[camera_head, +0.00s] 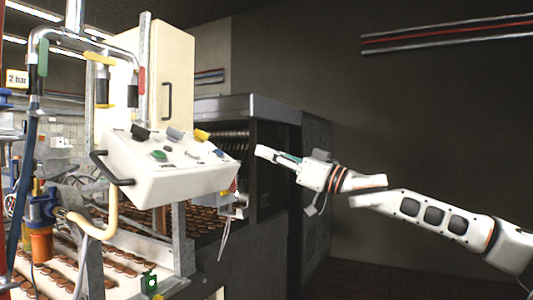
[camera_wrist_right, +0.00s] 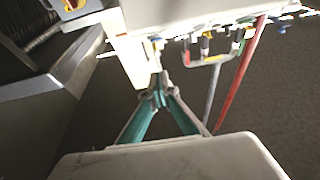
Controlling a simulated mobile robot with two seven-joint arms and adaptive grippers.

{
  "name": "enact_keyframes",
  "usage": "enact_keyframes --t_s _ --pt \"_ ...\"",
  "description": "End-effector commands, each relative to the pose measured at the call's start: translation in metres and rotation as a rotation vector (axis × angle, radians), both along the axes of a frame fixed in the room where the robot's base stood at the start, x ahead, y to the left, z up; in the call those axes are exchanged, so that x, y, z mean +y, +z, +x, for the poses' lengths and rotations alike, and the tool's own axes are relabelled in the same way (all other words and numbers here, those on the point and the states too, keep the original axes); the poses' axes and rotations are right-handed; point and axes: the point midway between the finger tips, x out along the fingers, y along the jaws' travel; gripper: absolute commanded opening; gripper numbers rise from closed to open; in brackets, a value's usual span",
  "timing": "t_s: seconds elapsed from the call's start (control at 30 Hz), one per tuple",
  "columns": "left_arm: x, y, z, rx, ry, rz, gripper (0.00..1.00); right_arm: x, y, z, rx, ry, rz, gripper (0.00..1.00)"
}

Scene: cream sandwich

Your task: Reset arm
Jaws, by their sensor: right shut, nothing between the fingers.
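My right gripper (camera_head: 268,154) is at the end of the white arm that comes in from the right in the head view. Its tip points left toward the white control box (camera_head: 165,165), just right of the box's right edge, and looks apart from it. In the right wrist view, the right gripper's teal-edged fingers (camera_wrist_right: 158,85) meet at their tips with nothing between them. The control box carries a green button, a yellow knob and dark and grey knobs on its sloped top. My left gripper does not show in either view.
A dark machine (camera_head: 255,108) with an open front stands behind the control box. Pipes with coloured valve handles (camera_head: 100,58) rise at left.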

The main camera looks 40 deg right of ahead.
Motion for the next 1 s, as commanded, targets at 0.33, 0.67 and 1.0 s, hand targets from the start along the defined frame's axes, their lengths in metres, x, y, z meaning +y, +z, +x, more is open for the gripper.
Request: enact_keyframes --t_s 0.33,0.67,1.0 --pt "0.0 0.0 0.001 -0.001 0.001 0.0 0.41 0.0 0.0 0.0 0.0 0.0 0.0 0.0" --pt "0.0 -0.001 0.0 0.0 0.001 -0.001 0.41 -0.026 -0.062 0.016 0.045 -0.056 0.001 0.0" --pt "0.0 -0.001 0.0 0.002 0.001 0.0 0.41 -0.07 -0.29 0.029 0.222 -0.217 -0.063 0.0"
